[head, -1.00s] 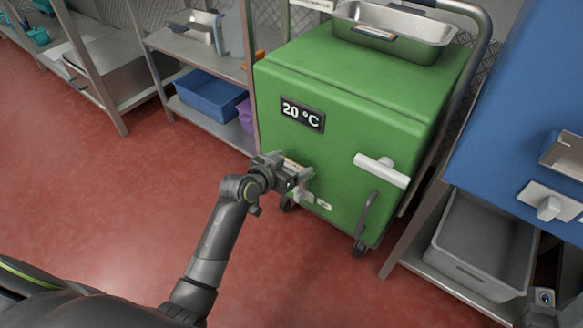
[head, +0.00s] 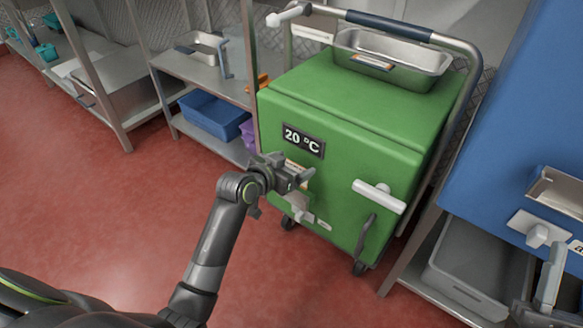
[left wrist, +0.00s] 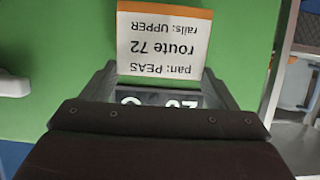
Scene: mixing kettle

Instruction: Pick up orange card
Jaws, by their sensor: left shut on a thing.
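The orange card (left wrist: 163,48) is white with an orange edge and printed text, upside down in the left wrist view: "pan: PEAS, route 72, rails: UPPER". My left gripper (head: 298,180) is shut on it, in front of the green cabinet (head: 335,180). In the head view the card (head: 296,171) shows only partly behind the gripper.
The cabinet front has a "20 °C" display (head: 303,141) and a white handle (head: 379,196). A metal pan (head: 395,62) sits on top. A blue unit (head: 520,130) stands at right above a grey bin (head: 478,262). Red floor is open at left.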

